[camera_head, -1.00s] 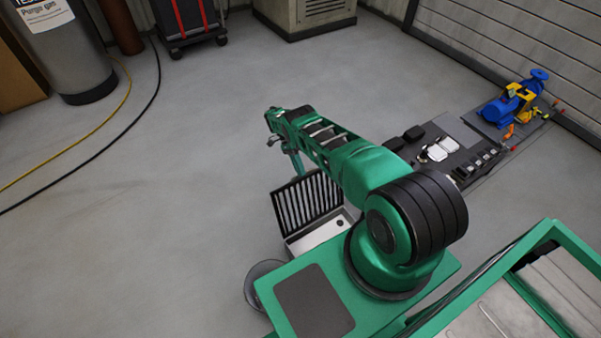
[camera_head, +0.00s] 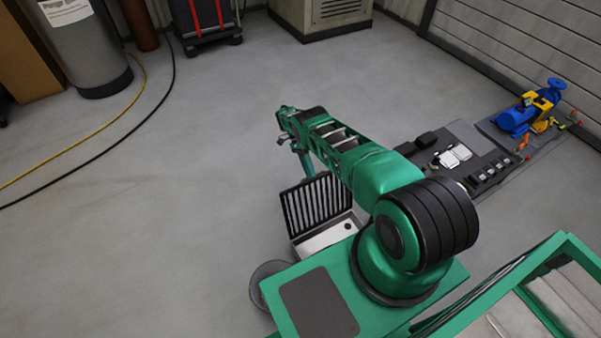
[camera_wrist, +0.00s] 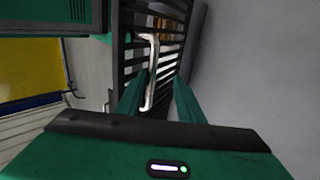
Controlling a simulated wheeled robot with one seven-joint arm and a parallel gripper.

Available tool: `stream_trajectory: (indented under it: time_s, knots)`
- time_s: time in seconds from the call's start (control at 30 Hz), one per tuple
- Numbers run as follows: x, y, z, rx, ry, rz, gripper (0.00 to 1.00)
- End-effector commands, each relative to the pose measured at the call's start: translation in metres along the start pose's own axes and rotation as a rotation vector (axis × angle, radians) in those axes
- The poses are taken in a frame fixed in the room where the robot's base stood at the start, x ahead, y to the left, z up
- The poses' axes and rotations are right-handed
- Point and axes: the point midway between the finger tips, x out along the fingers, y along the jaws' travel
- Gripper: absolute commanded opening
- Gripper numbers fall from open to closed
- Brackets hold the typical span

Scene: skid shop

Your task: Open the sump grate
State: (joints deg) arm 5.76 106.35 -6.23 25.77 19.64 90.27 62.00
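The black slatted sump grate (camera_head: 315,203) stands raised at a steep tilt along the far left edge of the pale sump basin (camera_head: 330,237), so the basin is open to view. Part of the basin is hidden behind my green arm. In the wrist view the grate's dark bars (camera_wrist: 128,45) run beyond my gripper (camera_wrist: 160,78). A pale bent handle (camera_wrist: 153,60) on the grate reaches down close to the left finger. The two fingers are apart, with a gap between them. Whether the handle touches the left finger I cannot tell.
A dark mat (camera_head: 465,165) with small parts and a blue pump (camera_head: 525,115) lie to the right. Yellow and black hoses (camera_head: 120,140) cross the floor at left by a grey cylinder (camera_head: 85,50). The floor (camera_head: 240,130) beyond my arm is clear.

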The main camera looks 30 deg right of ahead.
Motion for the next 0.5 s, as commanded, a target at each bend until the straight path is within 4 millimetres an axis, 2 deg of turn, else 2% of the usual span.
stream_trajectory:
  time_s: [0.3, 0.5]
  knots:
    - [-0.035, 0.021, -0.001, -0.001, 0.004, -0.006, 0.29]
    - [-0.038, 0.035, 0.019, -0.002, 0.002, -0.004, 0.29]
